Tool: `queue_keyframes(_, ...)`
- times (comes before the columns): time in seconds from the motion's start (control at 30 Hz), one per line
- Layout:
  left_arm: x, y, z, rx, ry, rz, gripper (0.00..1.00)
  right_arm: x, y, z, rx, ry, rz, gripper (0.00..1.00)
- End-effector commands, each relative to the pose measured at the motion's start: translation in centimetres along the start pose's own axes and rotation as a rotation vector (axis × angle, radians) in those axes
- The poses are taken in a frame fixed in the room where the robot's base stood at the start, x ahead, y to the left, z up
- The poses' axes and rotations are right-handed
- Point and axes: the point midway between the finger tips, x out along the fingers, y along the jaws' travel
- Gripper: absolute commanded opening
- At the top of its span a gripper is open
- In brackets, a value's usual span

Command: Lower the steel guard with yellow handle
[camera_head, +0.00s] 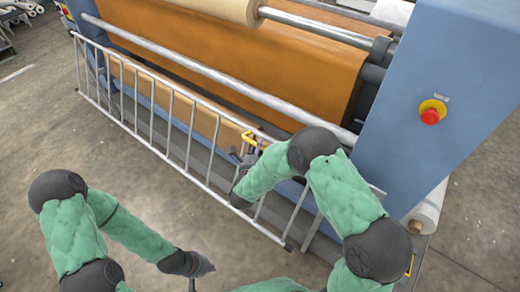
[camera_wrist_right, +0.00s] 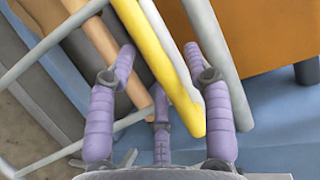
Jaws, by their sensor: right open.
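The steel guard (camera_head: 191,130) is a barred grey frame standing along the front of the press, tilted in the head view. Its yellow handle (camera_head: 250,136) sits near the right part of its top rail. In the right wrist view the handle (camera_wrist_right: 158,62) runs between my right gripper's spread purple fingers (camera_wrist_right: 160,75). The fingers are open and not closed on it; I cannot tell whether any finger touches it. In the head view my right gripper (camera_head: 243,157) is at the handle, partly hidden by my arm. My left gripper (camera_head: 196,266) hangs low in front of the guard, apart from it; its fingers are unclear.
The press has an orange-brown sheet (camera_head: 240,50) and a long steel roller bar (camera_head: 220,76) behind the guard. A blue side housing (camera_head: 440,75) with a red emergency button (camera_head: 430,116) stands at the right. The concrete floor (camera_head: 50,130) at left is clear.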

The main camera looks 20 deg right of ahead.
Motion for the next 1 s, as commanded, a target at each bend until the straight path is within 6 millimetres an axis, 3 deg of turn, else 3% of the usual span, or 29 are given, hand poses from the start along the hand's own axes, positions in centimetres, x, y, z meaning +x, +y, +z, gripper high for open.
queue_keyframes(0.4, 0.1, -0.1, 0.0, 0.000, 0.000, 0.000, 0.00, 0.9, 0.0, 0.0, -0.001, 0.000, 0.001, 0.51)
queue_keyframes(0.6, 0.1, -0.1, 0.0, 0.000, 0.000, 0.000, 0.00, 0.8, 0.0, 0.0, -0.001, 0.000, 0.001, 0.00)
queue_keyframes(0.83, 0.2, -0.1, 0.0, 0.000, 0.000, 0.000, 0.00, 0.9, 0.1, 0.0, -0.001, 0.000, 0.001, 0.00)
queue_keyframes(1.0, 1.2, -0.4, -0.1, 0.000, 0.000, 0.000, 0.00, 1.1, 1.4, -0.1, -0.001, 0.000, 0.002, 0.00)
